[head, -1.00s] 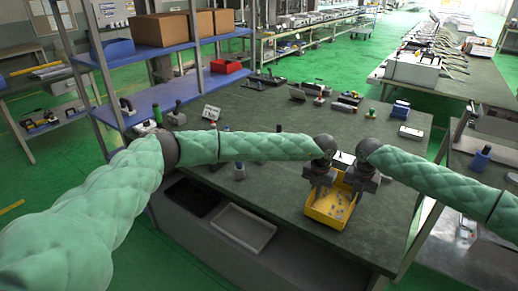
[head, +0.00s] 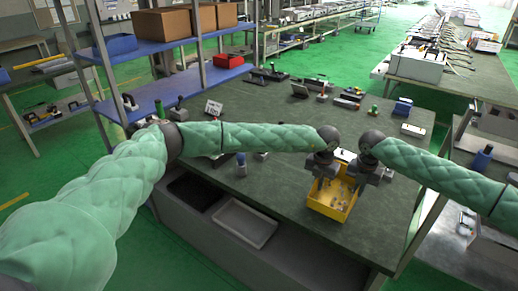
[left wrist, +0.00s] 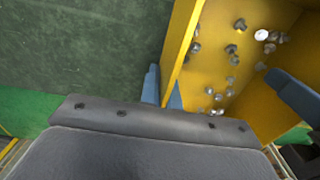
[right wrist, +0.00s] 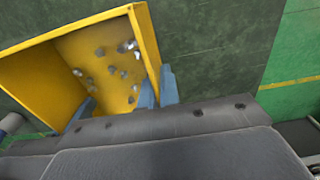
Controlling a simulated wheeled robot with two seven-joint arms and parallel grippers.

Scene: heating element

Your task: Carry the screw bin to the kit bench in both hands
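The yellow screw bin (head: 341,214) is at the front right of the dark green-topped bench (head: 270,185). Several loose screws lie in it, also visible in the left wrist view (left wrist: 190,20) and right wrist view (right wrist: 75,40). My left gripper (head: 322,172) is shut on the bin's left wall, one blue finger on each side (left wrist: 163,95). My right gripper (head: 357,182) is shut on its right wall in the same way (right wrist: 157,90). The bin looks about level; I cannot tell whether its underside touches the bench. Which surface is the kit bench is unclear.
A blue-shelved rack (head: 170,50) with brown boxes stands at the left. Small tools, a white sign (head: 213,107) and a blue block (head: 402,106) lie farther back on the bench. Another bench (head: 485,165) stands at the right across a green floor gap.

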